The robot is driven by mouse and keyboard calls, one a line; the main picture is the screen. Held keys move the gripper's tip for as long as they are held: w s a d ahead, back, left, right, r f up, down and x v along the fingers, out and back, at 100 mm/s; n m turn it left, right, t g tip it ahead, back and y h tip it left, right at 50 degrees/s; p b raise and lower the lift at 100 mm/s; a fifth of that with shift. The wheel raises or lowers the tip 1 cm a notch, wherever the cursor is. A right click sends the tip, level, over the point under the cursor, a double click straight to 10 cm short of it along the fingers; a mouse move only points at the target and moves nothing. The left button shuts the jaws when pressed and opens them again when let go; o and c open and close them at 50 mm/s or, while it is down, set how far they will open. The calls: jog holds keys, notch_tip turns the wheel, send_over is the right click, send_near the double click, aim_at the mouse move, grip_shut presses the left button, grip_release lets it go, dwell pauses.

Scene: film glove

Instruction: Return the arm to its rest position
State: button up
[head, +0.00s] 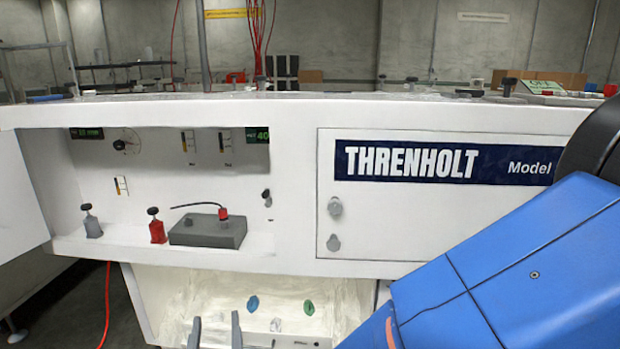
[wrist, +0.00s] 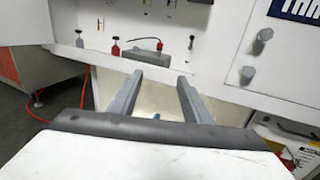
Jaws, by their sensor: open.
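My gripper (head: 216,322) shows at the bottom of the head view as two grey fingertips, in front of the pale lower recess of the white machine. It is open, with nothing between the fingers. In the wrist view my gripper (wrist: 157,80) points toward the same machine, its two fingers spread apart. My blue arm (head: 520,265) fills the lower right of the head view and hides part of the machine's front. The rest of the arm between it and the fingers is out of view.
The white machine (head: 420,225) spans the view. Its upper alcove holds a grey box (head: 208,232), a red bottle-shaped part (head: 157,230) and a grey one (head: 91,225). Blue (head: 253,303) and green (head: 309,307) pieces lie in the lower recess. A red cable (head: 106,305) hangs at left.

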jog(key=w+d+f+m+g+h, duration=0.1)
jog(key=w+d+m+g+h, duration=0.25)
jog(key=d, duration=0.65)
jog(key=w+d+m+g+h, duration=0.1)
jog(key=w+d+m+h, duration=0.25)
jog(key=d+m, duration=0.45)
jog(key=w+d+f+m+g+h, duration=0.1)
jog(key=w+d+m+g+h, duration=0.2)
jog(key=d, duration=0.8)
jog(key=s+d+f+m+g, duration=0.2)
jog(key=s+d+m+g, duration=0.15)
jog(key=d+m, duration=0.4)
jog(key=s+d+f+m+g, duration=0.1)
jog(key=s+d+m+g, duration=0.2)
jog(key=s+d+m, duration=0.45)
jog(key=shift+s+d+r+m+t+y, duration=0.3)
jog(key=shift+s+m+y, duration=0.5)
jog(key=shift+m, duration=0.75)
jog(key=shift+s+d+r+m+t+y, duration=0.15)
jog(key=shift+s+d+r+m+y, duration=0.15)
jog(key=shift+m+y, duration=1)
jog(key=shift+s+d+r+m+t+y, duration=0.3)
jog(key=shift+s+m+y, duration=0.4)
jog(key=shift+m, duration=1.1)
